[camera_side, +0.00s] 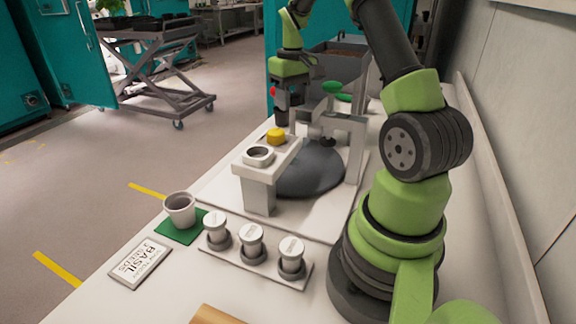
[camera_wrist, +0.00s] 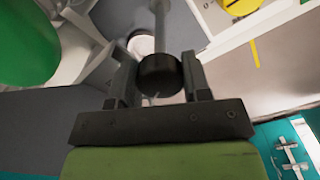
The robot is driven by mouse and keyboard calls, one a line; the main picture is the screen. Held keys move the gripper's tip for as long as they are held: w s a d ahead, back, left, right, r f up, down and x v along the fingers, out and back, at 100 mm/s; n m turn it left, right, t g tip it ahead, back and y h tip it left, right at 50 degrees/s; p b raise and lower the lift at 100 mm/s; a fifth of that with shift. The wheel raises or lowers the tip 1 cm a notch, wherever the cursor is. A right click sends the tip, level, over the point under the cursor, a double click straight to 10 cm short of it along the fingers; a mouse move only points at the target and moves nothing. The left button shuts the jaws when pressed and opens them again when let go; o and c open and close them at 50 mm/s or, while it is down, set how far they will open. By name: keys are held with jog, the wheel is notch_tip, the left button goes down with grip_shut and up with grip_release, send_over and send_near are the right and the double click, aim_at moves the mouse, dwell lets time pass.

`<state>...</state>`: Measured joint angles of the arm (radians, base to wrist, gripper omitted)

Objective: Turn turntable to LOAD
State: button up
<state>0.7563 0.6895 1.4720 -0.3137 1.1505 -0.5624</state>
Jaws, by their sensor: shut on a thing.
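The turntable (camera_side: 310,172) is a dark grey disc on the white bench, partly hidden behind a white stand. My gripper (camera_side: 283,118) points down near the disc's far left side. In the wrist view my gripper (camera_wrist: 160,88) is shut on a round black knob (camera_wrist: 158,75), with one finger on each side. A grey rod (camera_wrist: 158,20) runs up the picture from the knob. I cannot make out a LOAD mark in either view.
A white stand with a ring (camera_side: 258,155) is in front of the disc; a yellow knob (camera_side: 276,136) is near my gripper. A grey cup (camera_side: 180,208) stands on a green mat, beside several lidded pots (camera_side: 251,240) and a BASIL card (camera_side: 141,262).

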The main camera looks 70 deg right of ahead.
jog(key=n, duration=0.6)
dwell(0.3)
jog(key=n, duration=0.6)
jog(key=shift+n, duration=0.3)
jog(key=o, duration=0.6)
